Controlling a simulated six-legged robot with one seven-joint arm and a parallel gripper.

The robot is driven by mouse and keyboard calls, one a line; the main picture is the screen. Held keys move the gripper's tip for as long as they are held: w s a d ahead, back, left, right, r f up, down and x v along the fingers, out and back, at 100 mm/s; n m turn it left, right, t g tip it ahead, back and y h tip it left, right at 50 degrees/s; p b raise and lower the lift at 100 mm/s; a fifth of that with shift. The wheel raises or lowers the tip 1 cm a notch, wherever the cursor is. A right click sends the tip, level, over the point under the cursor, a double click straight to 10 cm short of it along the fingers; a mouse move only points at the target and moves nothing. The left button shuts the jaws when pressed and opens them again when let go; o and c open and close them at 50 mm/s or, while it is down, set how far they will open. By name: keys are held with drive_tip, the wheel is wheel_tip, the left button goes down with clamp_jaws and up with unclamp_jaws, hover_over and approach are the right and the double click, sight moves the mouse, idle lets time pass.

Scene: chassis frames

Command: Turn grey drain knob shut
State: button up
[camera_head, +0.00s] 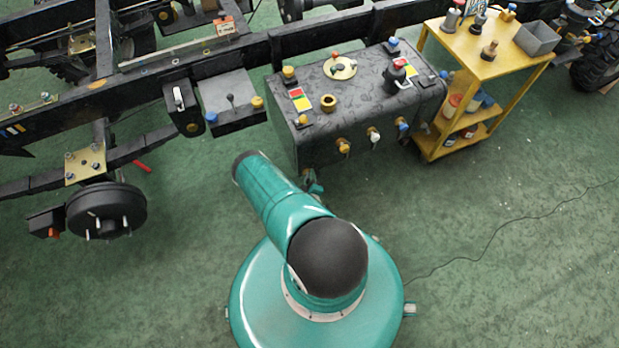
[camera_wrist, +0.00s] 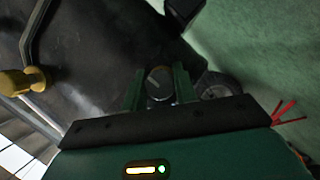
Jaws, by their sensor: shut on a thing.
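In the wrist view, the grey drain knob (camera_wrist: 159,77) is a dark grey round knob with a light mark on its face. It sits between the two green fingers of my gripper (camera_wrist: 158,91), which are shut on its sides. In the head view, a large black tank (camera_head: 350,115) stands beyond my teal arm. The knob cannot be made out there, and my gripper is mostly hidden behind my arm near the tank's lower front edge.
The tank's front carries a yellow knob (camera_head: 343,146), a pale knob (camera_head: 374,136) and a blue knob (camera_head: 402,126). A yellow trolley (camera_head: 480,60) stands to the right. A brake drum (camera_head: 106,208) is at left.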

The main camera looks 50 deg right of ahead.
drive_tip(key=m+y, duration=0.2)
drive_tip(key=m, duration=0.1)
drive_tip(key=m+t+y, duration=0.1)
drive_tip(key=m+y, duration=0.1)
drive_tip(key=m, duration=0.1)
drive_tip(key=shift+d+m, duration=0.1)
drive_tip(key=shift+m, duration=0.2)
drive_tip(key=m+t+y, duration=0.1)
drive_tip(key=m+y, duration=0.1)
drive_tip(key=m, duration=0.1)
drive_tip(key=shift+m+t+y, duration=0.3)
drive_tip(key=shift+t, duration=0.1)
drive_tip(key=shift+m+t+y, duration=0.6)
drive_tip(key=shift+m, duration=0.8)
drive_tip(key=shift+w, duration=0.1)
drive_tip(key=o, duration=1)
drive_tip(key=shift+c, duration=0.2)
